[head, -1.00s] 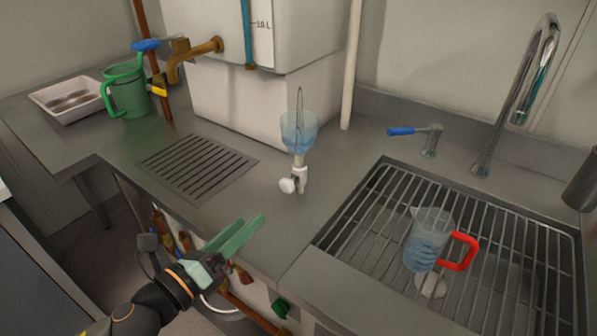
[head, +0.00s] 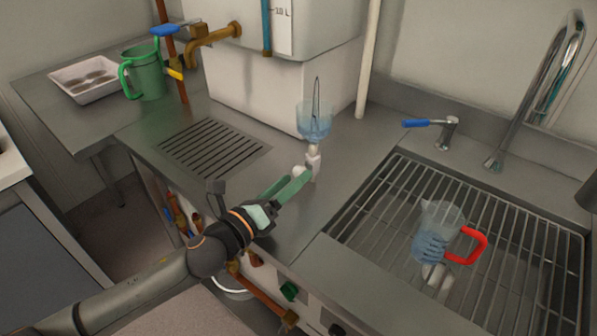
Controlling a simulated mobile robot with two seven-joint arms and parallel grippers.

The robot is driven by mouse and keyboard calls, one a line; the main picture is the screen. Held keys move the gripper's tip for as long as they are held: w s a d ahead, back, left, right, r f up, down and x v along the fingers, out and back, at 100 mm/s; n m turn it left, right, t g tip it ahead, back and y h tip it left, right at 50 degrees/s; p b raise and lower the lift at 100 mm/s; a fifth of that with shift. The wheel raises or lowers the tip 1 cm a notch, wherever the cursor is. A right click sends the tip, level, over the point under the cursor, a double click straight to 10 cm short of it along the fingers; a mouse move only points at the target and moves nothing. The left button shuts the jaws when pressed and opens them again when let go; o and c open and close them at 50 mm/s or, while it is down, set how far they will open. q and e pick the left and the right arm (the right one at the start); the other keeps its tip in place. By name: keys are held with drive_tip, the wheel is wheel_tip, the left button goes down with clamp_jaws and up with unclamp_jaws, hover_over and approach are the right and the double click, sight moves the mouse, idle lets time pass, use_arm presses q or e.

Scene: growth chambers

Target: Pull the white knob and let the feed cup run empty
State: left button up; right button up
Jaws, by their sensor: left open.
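The feed cup (head: 314,122) is a clear bluish funnel-shaped cup with a thin upright wire in it, standing on a white fitting at the counter's front part. The white knob (head: 299,172) sticks out from the left side of that fitting. My left gripper (head: 296,182) has green fingers and is open, with its fingertips at the knob. One finger partly covers the knob's lower side, and I cannot tell whether the fingers touch it. The liquid level in the cup is hard to make out. My right gripper is out of view.
A clear jug with a red handle (head: 440,230) stands on the sink rack (head: 520,262) at the right. A green jug (head: 146,72) and a white tray (head: 88,78) stand at the left. A drain grille (head: 212,147) lies left of the cup. A blue-handled tap (head: 432,125) stands behind the sink.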

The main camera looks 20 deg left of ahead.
use_arm(q)
drive_tip(key=shift+x, duration=1.45)
clamp_jaws()
idle(0.4)
